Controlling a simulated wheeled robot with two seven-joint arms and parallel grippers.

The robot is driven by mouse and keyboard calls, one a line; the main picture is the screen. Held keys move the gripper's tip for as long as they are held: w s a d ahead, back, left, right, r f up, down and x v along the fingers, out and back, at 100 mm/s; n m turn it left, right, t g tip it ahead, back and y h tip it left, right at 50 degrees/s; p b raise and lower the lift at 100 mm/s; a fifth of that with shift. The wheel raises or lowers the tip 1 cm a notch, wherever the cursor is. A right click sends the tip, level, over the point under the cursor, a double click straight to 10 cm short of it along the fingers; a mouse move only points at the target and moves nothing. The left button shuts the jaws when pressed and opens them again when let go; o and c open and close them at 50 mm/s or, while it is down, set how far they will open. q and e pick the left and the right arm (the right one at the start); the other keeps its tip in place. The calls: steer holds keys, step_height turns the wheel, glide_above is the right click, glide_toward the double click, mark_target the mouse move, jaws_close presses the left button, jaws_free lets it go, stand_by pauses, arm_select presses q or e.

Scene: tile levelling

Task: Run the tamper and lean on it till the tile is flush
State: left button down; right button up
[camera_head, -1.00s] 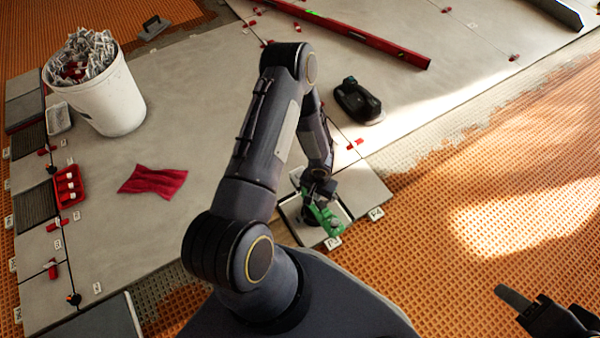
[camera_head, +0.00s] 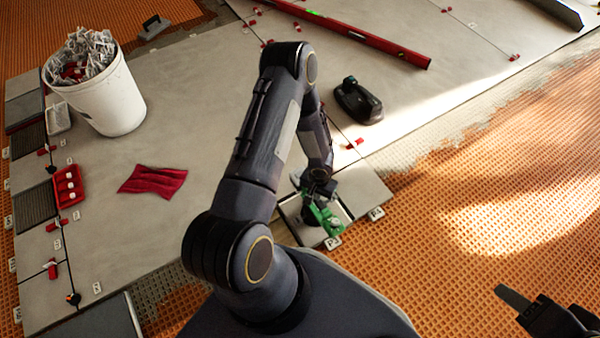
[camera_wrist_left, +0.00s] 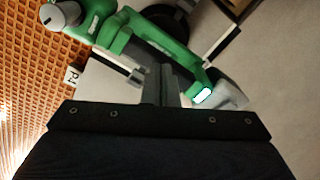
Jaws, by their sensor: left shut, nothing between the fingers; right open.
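The green tamper (camera_head: 325,220) stands on a pale tile (camera_head: 344,211) in the near part of the floor, below my left arm. Its green body and handle (camera_wrist_left: 165,42) fill the upper middle of the left wrist view, with a small lit panel on the handle. My left gripper (camera_wrist_left: 168,88) is shut with nothing between its fingers, and its fingertips are at the tamper's handle. I cannot tell if they touch it. The tamper and gripper hide much of the tile, and its height against its neighbours is unclear. My right gripper (camera_head: 540,312) is open and empty over the orange matting at lower right.
A black suction-type tool (camera_head: 357,102) lies beyond the tamper. A red level (camera_head: 350,32) lies at the back. A white bucket (camera_head: 108,105), a red cloth (camera_head: 153,181) and a red tray (camera_head: 68,186) are at left. Orange matting (camera_head: 480,220) is clear at right.

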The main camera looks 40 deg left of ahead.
arm_select(q)
steer(key=shift+s+f+b, duration=0.1)
steer(key=shift+f+b, duration=0.05)
steer(key=shift+b, duration=0.65)
stand_by(1.4)
stand_by(1.3)
steer(key=shift+r+p, duration=2.05)
steer(key=shift+r, duration=1.5)
